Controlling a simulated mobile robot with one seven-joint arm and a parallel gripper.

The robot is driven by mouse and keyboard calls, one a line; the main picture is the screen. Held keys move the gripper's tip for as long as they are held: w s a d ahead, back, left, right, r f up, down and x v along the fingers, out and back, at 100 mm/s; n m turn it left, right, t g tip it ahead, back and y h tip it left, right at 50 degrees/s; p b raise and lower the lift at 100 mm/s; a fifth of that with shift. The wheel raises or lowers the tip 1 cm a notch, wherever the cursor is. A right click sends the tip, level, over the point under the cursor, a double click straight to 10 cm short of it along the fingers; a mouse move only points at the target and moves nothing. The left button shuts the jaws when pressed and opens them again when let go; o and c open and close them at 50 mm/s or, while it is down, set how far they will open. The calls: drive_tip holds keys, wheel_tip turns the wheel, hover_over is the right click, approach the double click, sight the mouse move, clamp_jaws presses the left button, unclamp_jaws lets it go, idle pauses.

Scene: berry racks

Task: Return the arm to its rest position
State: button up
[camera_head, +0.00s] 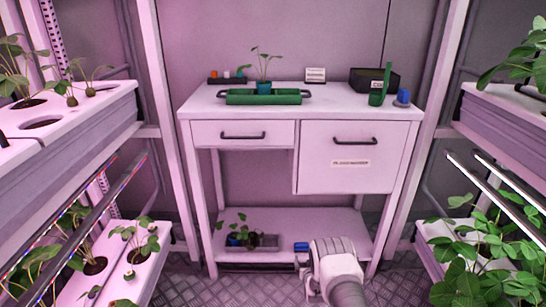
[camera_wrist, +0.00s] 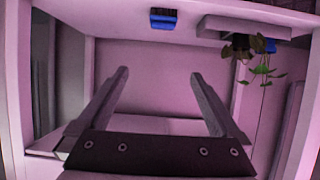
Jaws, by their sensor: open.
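My arm shows at the bottom of the head view, in front of the white workbench (camera_head: 330,112), and reaches toward its lower shelf (camera_head: 290,218). My gripper (camera_wrist: 158,75) shows in the wrist view with its two fingers wide apart and nothing between them. In the head view the fingers are hard to make out. The wrist view looks into the space of the bench and appears upside down. A blue brush-like block (camera_head: 301,247) lies on the lower shelf just left of my arm; it also shows in the wrist view (camera_wrist: 163,19).
A green tray (camera_head: 262,97) with a blue-potted plant sits on the bench top. Planted racks stand close on the left (camera_head: 75,128) and right (camera_head: 505,112). The floor between them is narrow.

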wheel_tip(320, 180, up, 29)
drive_tip(key=w+g, duration=0.2)
drive_tip(key=w, duration=0.1)
drive_tip(key=s+r+g, duration=0.3)
drive_tip(key=s+r, duration=2)
drive_tip(key=r, duration=0.1)
drive_tip(key=s+r+g, duration=0.1)
drive_tip(key=s+g, duration=0.1)
drive_tip(key=s, duration=2.4)
wheel_tip(320, 180, up, 29)
drive_tip(key=p, duration=2.8)
drive_tip(key=shift+d+f+p, duration=0.15)
drive_tip(key=shift+p, duration=0.15)
drive_tip(key=shift+s, duration=0.1)
